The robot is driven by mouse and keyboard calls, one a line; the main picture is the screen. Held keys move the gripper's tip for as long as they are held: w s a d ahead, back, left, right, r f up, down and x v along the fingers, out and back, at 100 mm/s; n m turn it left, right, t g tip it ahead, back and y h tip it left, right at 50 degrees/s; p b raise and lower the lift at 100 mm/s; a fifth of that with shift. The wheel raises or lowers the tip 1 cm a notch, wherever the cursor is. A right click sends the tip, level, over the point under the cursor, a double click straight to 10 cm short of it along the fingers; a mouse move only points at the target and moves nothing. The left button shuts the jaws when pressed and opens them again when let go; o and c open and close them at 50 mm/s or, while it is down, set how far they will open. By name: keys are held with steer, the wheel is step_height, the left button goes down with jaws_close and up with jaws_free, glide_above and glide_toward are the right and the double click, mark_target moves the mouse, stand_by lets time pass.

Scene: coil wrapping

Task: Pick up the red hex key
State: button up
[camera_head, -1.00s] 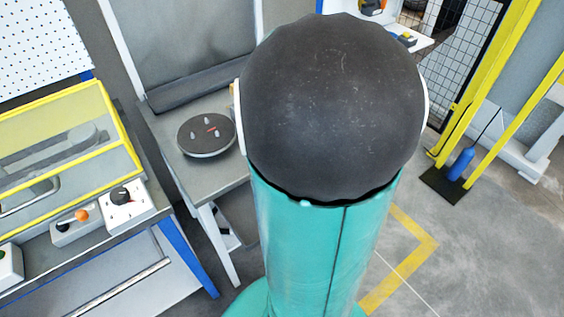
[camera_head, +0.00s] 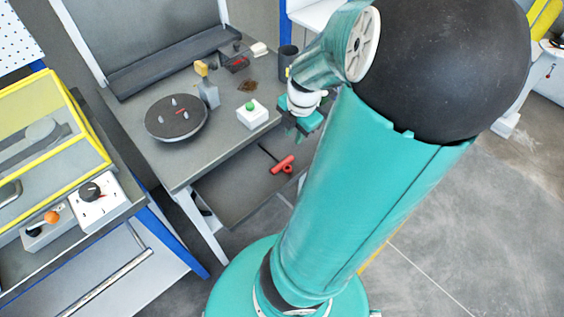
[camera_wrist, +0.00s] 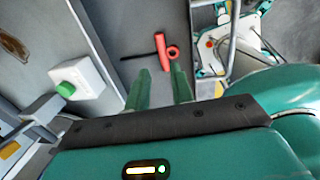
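The red hex key (camera_head: 283,164) lies on a grey lower shelf (camera_head: 235,195) below the bench top. It has a red T-shaped handle with a ring and a dark thin shaft. In the wrist view the red hex key (camera_wrist: 163,47) shows just beyond my fingertips, its shaft pointing left. My gripper (camera_wrist: 159,70) has its two green fingers apart with nothing between them. In the head view my gripper (camera_head: 298,132) hangs by the bench's right edge, above and slightly right of the key. The height between them is hard to judge.
A white box with a green button (camera_head: 252,112) sits on the bench top near its right edge. A round dark turntable (camera_head: 176,118) stands to its left, and a dark cup (camera_head: 288,60) is at the back right. The bench edge overhangs the shelf.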

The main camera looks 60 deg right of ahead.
glide_above(290, 158)
steer(key=shift+s+a+f, duration=0.1)
steer(key=shift+f, duration=0.95)
steer(key=shift+s+a+f, duration=0.15)
steer(key=shift+f, duration=0.95)
steer(key=shift+s+a+f, duration=0.1)
steer(key=shift+f, duration=0.95)
steer(key=shift+w+d+f, duration=0.1)
steer(key=shift+f, duration=0.95)
steer(key=shift+w+d+f, duration=0.1)
steer(key=shift+d+f, duration=0.05)
steer(key=shift+f, duration=0.9)
steer(key=shift+w+d+f, duration=0.1)
steer(key=shift+f, duration=0.95)
jaws_close()
